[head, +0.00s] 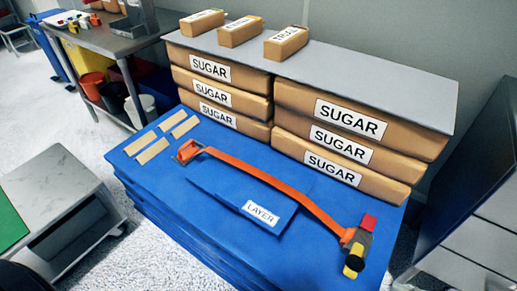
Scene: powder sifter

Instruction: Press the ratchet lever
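An orange strap (262,178) lies across the blue stack top. Its right end holds a ratchet with a red tab (369,222), a yellow part and a black round knob (355,261), near the stack's front right corner. Its left end has an orange buckle with a dark metal frame (188,152). I cannot tell which ratchet part is the lever. Neither of my grippers is in view.
Sugar bags (222,98) stand in two stacks behind the strap, under a grey board (330,72) with several small packages on it. A LAYER label (261,213) and pale strips (152,151) lie on the blue top (290,250). A metal table (118,40) stands back left.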

